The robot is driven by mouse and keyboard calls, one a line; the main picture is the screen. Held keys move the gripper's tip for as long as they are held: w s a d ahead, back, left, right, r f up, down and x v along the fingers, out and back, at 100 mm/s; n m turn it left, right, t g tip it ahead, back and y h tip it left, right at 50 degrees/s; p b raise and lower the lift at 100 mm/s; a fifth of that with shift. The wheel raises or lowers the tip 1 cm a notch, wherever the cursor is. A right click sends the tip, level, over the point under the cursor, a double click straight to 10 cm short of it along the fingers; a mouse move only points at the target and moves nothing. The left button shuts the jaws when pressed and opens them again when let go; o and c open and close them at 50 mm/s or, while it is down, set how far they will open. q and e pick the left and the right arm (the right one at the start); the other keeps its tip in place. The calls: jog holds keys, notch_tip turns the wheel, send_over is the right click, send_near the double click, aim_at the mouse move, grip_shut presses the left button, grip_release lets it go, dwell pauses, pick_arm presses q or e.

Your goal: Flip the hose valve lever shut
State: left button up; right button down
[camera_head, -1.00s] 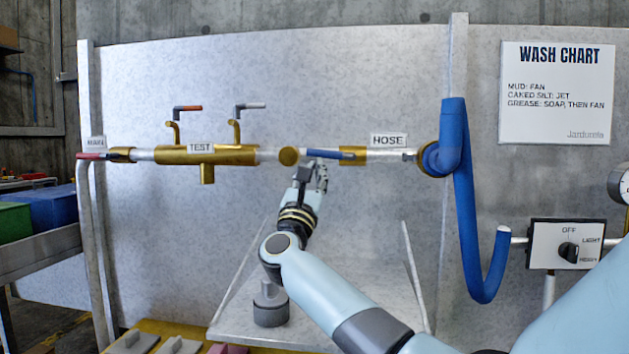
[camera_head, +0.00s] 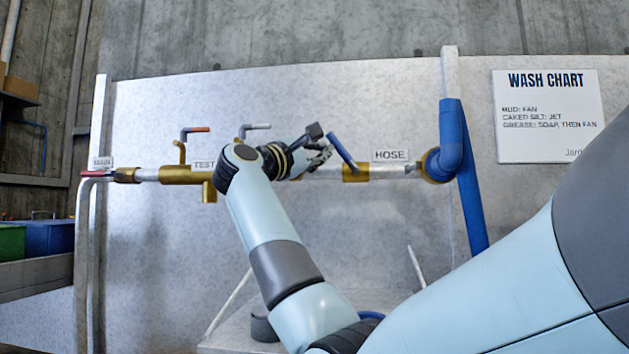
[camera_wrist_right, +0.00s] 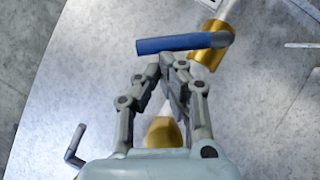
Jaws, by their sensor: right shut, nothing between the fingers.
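The hose valve has a blue lever (camera_head: 344,152) on a brass body (camera_head: 356,173), just left of the HOSE label (camera_head: 389,155). The lever stands tilted, its upper end leaning left, at an angle to the pipe. My right gripper (camera_head: 325,153) is shut and empty, just left of the lever. In the right wrist view the blue lever (camera_wrist_right: 185,43) lies across, just ahead of the shut fingertips (camera_wrist_right: 172,62); whether they touch cannot be told. The brass valve body (camera_wrist_right: 217,55) shows beyond. My left gripper is not in view.
The TEST fitting (camera_head: 183,175) with its small taps is left of my right gripper, partly behind my arm. A blue hose (camera_head: 470,190) hangs at the right. The metal panel (camera_head: 140,260) stands close behind the pipe.

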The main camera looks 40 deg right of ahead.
aim_at(334, 135)
jog(key=shift+s+d+r+m+g+y+b, duration=0.3)
jog(key=shift+s+r+m+y+b, duration=0.25)
jog(key=shift+m, duration=0.45)
jog(key=shift+s+d+r+m+g+y+b, duration=0.35)
jog(key=shift+r+m+y+b, duration=0.2)
jog(key=shift+m+b, duration=0.35)
jog(key=shift+s+d+r+m+g+y+b, duration=0.35)
jog(key=shift+r+m+y+b, duration=0.2)
jog(key=shift+m, duration=0.55)
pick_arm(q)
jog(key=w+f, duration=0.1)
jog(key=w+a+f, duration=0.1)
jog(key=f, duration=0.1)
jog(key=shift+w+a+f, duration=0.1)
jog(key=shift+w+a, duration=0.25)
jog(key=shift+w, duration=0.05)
pick_arm(e)
jog(key=shift+s, duration=0.15)
jog(key=shift+r, duration=0.1)
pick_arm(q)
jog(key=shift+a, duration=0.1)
pick_arm(e)
jog(key=shift+d+m, duration=0.1)
jog(key=shift+m, duration=0.2)
